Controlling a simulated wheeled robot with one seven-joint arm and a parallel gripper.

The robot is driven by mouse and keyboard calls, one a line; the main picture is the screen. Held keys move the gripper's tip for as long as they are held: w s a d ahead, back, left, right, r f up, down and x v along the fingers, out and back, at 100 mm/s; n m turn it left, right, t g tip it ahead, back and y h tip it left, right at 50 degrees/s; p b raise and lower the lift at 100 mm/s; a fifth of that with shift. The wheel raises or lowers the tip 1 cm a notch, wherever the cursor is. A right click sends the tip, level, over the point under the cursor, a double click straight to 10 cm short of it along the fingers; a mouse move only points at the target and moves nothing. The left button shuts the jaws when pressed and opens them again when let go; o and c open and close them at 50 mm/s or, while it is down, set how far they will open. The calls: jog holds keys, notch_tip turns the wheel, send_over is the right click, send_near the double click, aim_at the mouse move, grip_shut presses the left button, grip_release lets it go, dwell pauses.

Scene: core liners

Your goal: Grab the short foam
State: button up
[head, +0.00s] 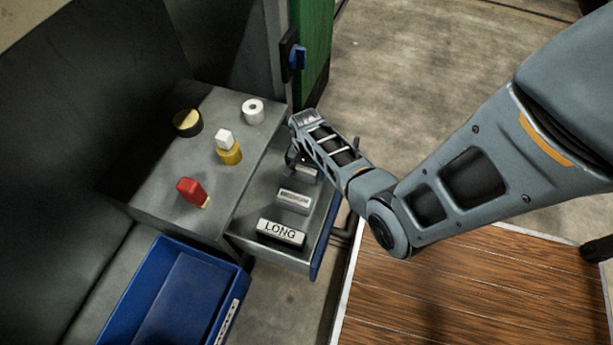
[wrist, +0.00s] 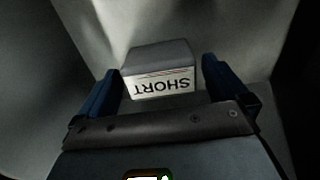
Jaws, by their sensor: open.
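The short foam (wrist: 160,78) is a grey block with a white label reading SHORT, upside down in the wrist view. It lies in the open drawer (head: 243,242), and in the head view only part of it (head: 308,173) shows beside my gripper. My gripper (wrist: 158,92) is open, with one blue finger on each side of the foam block. I cannot tell whether the fingers touch it. In the head view my gripper (head: 297,160) reaches down into the far end of the drawer.
The foam marked MEDIUM (head: 294,200) and the foam marked LONG (head: 281,234) lie nearer in the drawer. The cabinet top holds a white roll (head: 253,111), a yellow-and-white item (head: 229,150), a red item (head: 190,192) and a black-and-yellow roll (head: 187,123). A blue bin (head: 128,290) stands in front.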

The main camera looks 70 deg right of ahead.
jog(key=shift+f, duration=0.6)
jog(key=shift+c, duration=0.2)
jog(key=c, duration=0.8)
jog(key=shift+r, duration=0.1)
